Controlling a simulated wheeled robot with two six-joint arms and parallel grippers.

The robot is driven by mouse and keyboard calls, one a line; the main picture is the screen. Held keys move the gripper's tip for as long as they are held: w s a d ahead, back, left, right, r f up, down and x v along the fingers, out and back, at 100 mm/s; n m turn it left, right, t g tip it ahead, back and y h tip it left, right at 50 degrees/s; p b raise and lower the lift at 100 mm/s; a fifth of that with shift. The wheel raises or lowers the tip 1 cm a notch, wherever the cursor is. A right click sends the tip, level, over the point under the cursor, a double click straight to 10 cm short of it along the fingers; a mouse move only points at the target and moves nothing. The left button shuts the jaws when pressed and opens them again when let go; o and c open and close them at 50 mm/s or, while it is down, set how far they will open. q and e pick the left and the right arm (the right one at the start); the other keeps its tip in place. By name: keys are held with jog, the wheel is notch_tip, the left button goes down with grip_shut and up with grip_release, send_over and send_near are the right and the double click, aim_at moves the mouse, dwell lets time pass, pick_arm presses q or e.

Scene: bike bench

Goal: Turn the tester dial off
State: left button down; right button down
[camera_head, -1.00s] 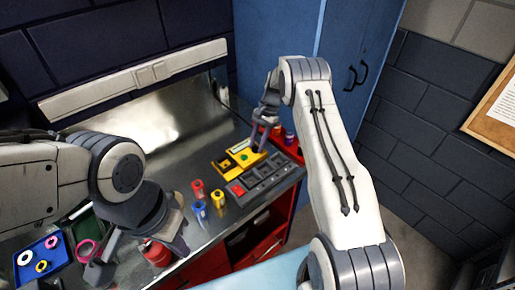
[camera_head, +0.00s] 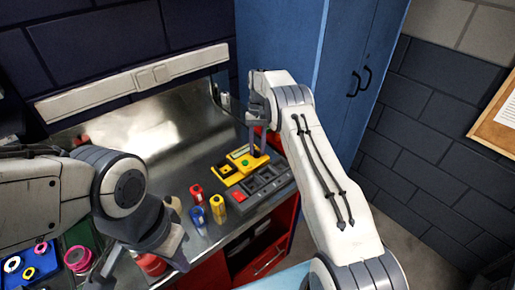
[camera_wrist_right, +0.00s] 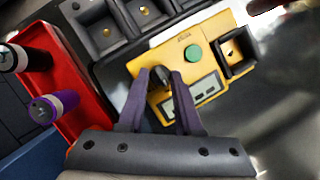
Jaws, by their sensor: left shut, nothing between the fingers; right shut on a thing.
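The yellow tester (camera_head: 240,163) lies on the metal bench top, beside a dark compartment tray. In the right wrist view the tester (camera_wrist_right: 209,94) shows a green round button, a small display and a square recess with a brass-coloured contact. My right gripper (camera_wrist_right: 163,76) is over the tester's near end, its fingers shut on a dark knob, the dial (camera_wrist_right: 160,80), which they mostly hide. It also shows in the head view (camera_head: 257,152). My left gripper (camera_head: 172,252) hangs at the bench's front left, shut and empty, away from the tester.
The dark compartment tray (camera_head: 268,187) is in front of the tester. Red, blue and yellow cylinders (camera_head: 218,208) stand to its left. A red bin with dark and purple cylinders (camera_wrist_right: 85,78) is close to my right gripper. A blue tray with rings (camera_head: 40,268) sits far left.

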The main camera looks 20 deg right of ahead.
jog(key=shift+w+r, duration=0.1)
dwell(0.4)
jog(key=c, duration=0.6)
grip_release()
jog(key=shift+a, duration=0.1)
